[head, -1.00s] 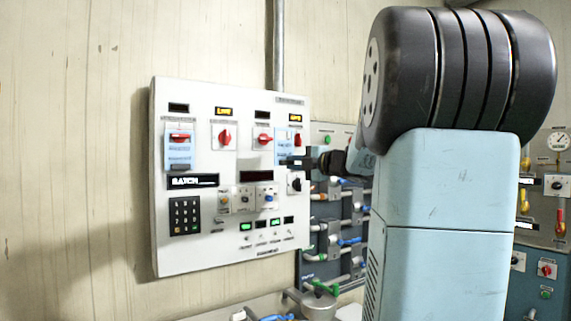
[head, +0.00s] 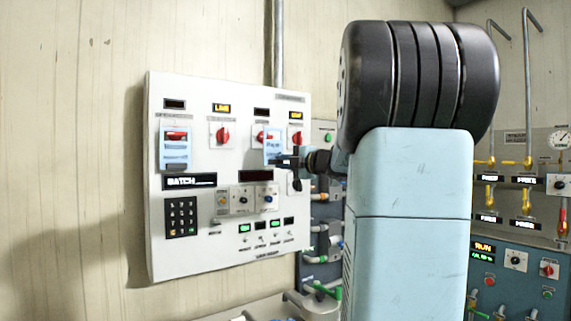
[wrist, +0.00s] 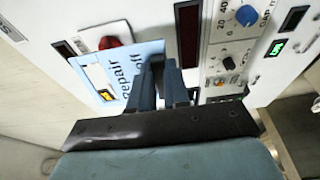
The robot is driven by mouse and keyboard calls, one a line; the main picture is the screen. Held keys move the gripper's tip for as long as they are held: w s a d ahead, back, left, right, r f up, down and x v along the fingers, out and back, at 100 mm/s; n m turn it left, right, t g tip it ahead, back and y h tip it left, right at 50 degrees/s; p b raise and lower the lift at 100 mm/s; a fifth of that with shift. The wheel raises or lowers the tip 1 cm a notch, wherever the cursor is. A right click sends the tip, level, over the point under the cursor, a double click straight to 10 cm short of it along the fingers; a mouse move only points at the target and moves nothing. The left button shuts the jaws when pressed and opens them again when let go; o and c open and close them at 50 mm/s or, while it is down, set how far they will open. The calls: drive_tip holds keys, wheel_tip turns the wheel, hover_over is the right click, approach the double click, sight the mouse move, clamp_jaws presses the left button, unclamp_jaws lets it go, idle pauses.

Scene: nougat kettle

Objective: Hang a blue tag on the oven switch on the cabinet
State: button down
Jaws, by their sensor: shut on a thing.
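My gripper (head: 288,160) is shut on a blue tag (head: 274,146) in front of the white cabinet (head: 225,265). In the wrist view my gripper (wrist: 160,68) pinches the tag (wrist: 118,77) at its edge; its lettering reads "Repair" and "Off". The held tag partly covers the third red switch (head: 261,136) of the top row, and a red switch (wrist: 110,43) shows just beyond it in the wrist view. I cannot tell whether tag and switch touch. Another blue tag (head: 173,154) hangs at the leftmost switch. The switch labels are too small to read, so I cannot tell which is the oven switch.
Other red switches stand second (head: 221,135) and rightmost (head: 297,139). Below are a keypad (head: 181,217), small knobs (wrist: 246,15) and displays. Pipes and valves fill the wall behind my arm at right. The wall left of the cabinet is bare.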

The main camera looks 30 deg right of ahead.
drive_tip(key=shift+w+a+f, duration=0.1)
drive_tip(key=shift+w+f, duration=0.1)
drive_tip(key=shift+w, duration=1.25)
drive_tip(key=shift+w+f, duration=0.15)
drive_tip(key=shift+w, duration=1.3)
drive_tip(key=c, duration=1)
unclamp_jaws()
drive_tip(key=v, duration=1.3)
drive_tip(key=shift+s, duration=0.35)
